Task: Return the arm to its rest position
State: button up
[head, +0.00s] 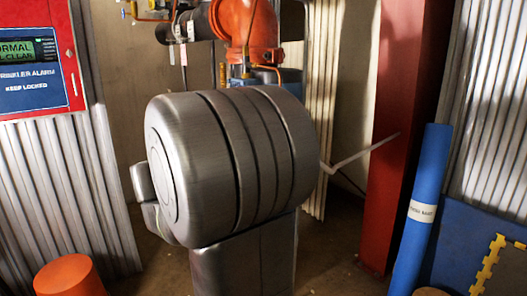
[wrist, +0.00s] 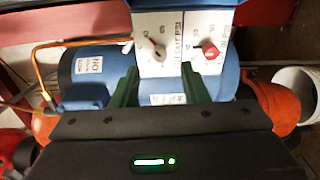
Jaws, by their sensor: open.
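My gripper (wrist: 160,72) shows in the wrist view, with two dark green fingers apart and nothing between them. Behind the fingers is a blue cylindrical unit (wrist: 95,68). A white panel (wrist: 180,45) with dial markings and a red knob (wrist: 210,51) stands above and between the fingertips. I cannot tell whether the fingers touch the unit. In the head view, my large grey arm joint fills the middle and hides my gripper and much of the pipework behind it.
In the head view, a red alarm cabinet (head: 40,60) is at left and an orange object (head: 68,275) stands below it. An orange pipe (head: 246,25) is behind my arm. A red column (head: 405,120) and a blue tube (head: 421,205) stand at right. The wrist view shows a white bucket (wrist: 296,92).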

jog(key=p+v, duration=0.2)
jog(key=v, duration=0.6)
jog(key=w+d+n+p, duration=0.8)
jog(key=n+p, duration=0.7)
jog(key=p, duration=0.5)
jog(key=d, duration=0.2)
jog(key=shift+d+f+h, duration=0.2)
jog(key=shift+d+h, duration=0.1)
jog(key=shift+d, duration=0.1)
dwell(0.6)
jog(key=shift+s+f, duration=0.1)
jog(key=shift+s, duration=0.05)
dwell(0.4)
